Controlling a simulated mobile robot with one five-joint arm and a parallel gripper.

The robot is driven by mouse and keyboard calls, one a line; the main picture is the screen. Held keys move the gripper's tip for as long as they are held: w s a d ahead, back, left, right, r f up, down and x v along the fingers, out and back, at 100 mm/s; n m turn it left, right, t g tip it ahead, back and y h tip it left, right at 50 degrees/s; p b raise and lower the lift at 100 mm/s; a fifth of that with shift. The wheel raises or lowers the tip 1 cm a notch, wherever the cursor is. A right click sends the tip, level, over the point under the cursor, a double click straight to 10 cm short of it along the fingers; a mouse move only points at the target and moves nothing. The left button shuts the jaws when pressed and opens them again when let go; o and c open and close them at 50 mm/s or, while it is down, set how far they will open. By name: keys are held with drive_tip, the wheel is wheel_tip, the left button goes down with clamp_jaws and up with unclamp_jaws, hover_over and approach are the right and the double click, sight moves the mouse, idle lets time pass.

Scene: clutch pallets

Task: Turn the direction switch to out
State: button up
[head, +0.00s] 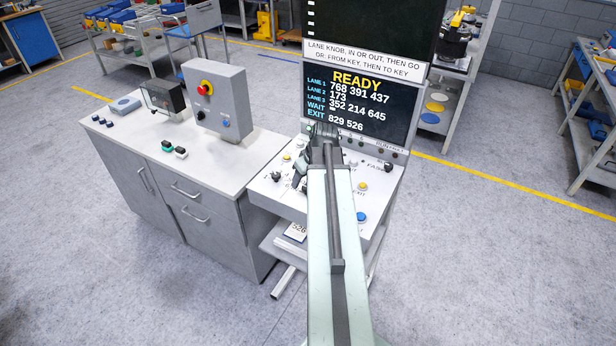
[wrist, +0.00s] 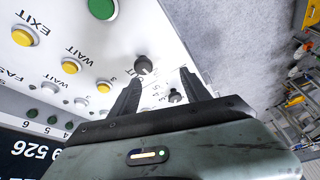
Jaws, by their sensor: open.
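The control panel (head: 377,205) stands under a screen reading READY. In the wrist view it appears upside down. Two dark round knobs show there: one (wrist: 143,65) just beyond my fingertips, left of the midline, and another (wrist: 175,96) between my fingers. In the head view a dark knob (head: 275,176) shows at the panel's left. My gripper (wrist: 160,78) is open and empty above the panel. My arm hides much of the panel's middle in the head view.
Yellow buttons marked EXIT (wrist: 25,36) and WAIT (wrist: 70,66), and a green button (wrist: 102,8), are nearby. A blue button (head: 361,217) is at the panel's right. A grey cabinet (head: 205,185) adjoins on the left, bearing an emergency-stop box (head: 217,98). Open floor lies right.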

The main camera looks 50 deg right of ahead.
drive_tip(key=d+f+b, duration=0.1)
drive_tip(key=f+b, duration=0.1)
drive_tip(key=w+d+f+b, duration=0.1)
drive_tip(key=f+b, duration=0.1)
drive_tip(key=b, duration=0.1)
drive_tip(key=d+f+b, duration=0.1)
drive_tip(key=f+b, duration=0.1)
drive_tip(key=shift+w+d+f, duration=0.15)
drive_tip(key=shift+d+f, duration=0.05)
drive_tip(key=shift+f, duration=0.2)
drive_tip(key=shift+r, duration=0.1)
clamp_jaws()
